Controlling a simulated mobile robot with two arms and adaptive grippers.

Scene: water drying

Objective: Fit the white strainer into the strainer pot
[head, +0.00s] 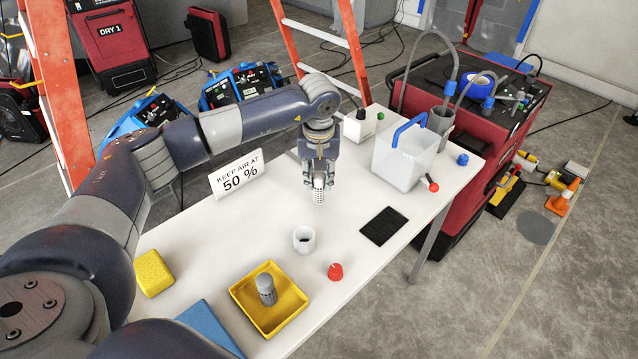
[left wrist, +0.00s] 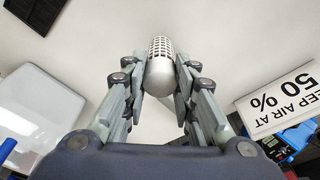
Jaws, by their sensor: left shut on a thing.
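The white strainer (head: 318,196), a small perforated cylinder, hangs below my left gripper (head: 319,181) above the white table. My left gripper is shut on it. In the left wrist view the strainer (left wrist: 161,62) sits between the two fingers of the gripper (left wrist: 160,84), its slotted part pointing away and its smooth rounded end towards me. An open white cup with a dark inside (head: 304,239), which looks like the strainer pot, stands upright on the table, nearer than the strainer and apart from it. My right gripper is not in view.
A yellow tray (head: 240,292) holding a grey cylinder (head: 266,290), a red knob (head: 335,271) and a black mat (head: 384,226) lie around the cup. A clear container with a blue handle (head: 403,160) stands at the right. A sign (head: 237,174) stands at the left edge.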

